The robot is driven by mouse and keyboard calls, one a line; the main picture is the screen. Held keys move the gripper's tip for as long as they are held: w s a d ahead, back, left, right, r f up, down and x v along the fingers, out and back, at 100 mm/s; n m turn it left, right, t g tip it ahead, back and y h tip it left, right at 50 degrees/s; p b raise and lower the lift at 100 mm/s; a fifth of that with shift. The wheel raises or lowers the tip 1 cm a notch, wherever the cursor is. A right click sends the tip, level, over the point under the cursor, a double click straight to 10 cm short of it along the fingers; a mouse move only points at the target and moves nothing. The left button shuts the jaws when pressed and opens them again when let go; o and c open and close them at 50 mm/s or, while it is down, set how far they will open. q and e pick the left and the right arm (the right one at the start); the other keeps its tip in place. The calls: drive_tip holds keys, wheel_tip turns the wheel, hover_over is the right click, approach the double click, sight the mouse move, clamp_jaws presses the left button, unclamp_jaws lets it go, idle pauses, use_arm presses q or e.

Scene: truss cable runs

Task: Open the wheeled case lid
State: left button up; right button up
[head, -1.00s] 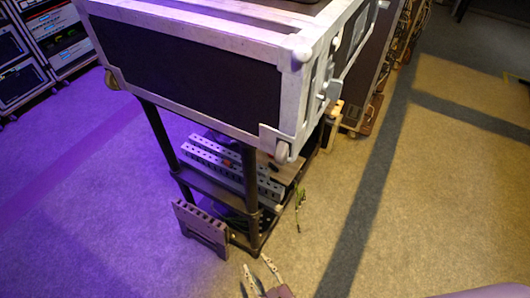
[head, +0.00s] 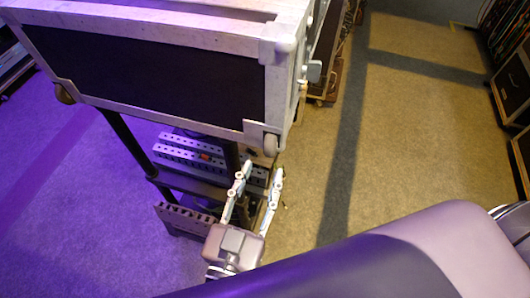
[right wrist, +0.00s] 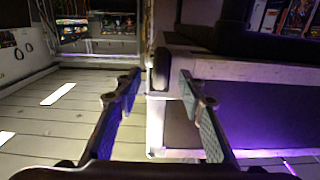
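The wheeled case (head: 150,75), black panels with pale metal edges, rests on a black stand at the upper left of the head view. My right gripper (head: 260,172) is open and empty, fingers pointing up the picture below that corner. In the right wrist view a pale-edged case (right wrist: 240,72) fills the right side, its corner between the open fingers (right wrist: 157,80); contact cannot be told. My left gripper is not in view.
The stand (head: 118,135) holds perforated metal bars (head: 185,155). A slotted block (head: 180,218) leans at its foot. Dark cases line the back (head: 328,55) and the right edge (head: 507,90). The carpet (head: 400,140) right of the stand is clear.

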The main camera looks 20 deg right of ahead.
sight(268, 156)
drive_tip(key=p+x, duration=0.1)
drive_tip(key=x, duration=0.4)
drive_tip(key=shift+w, duration=0.1)
clamp_jaws()
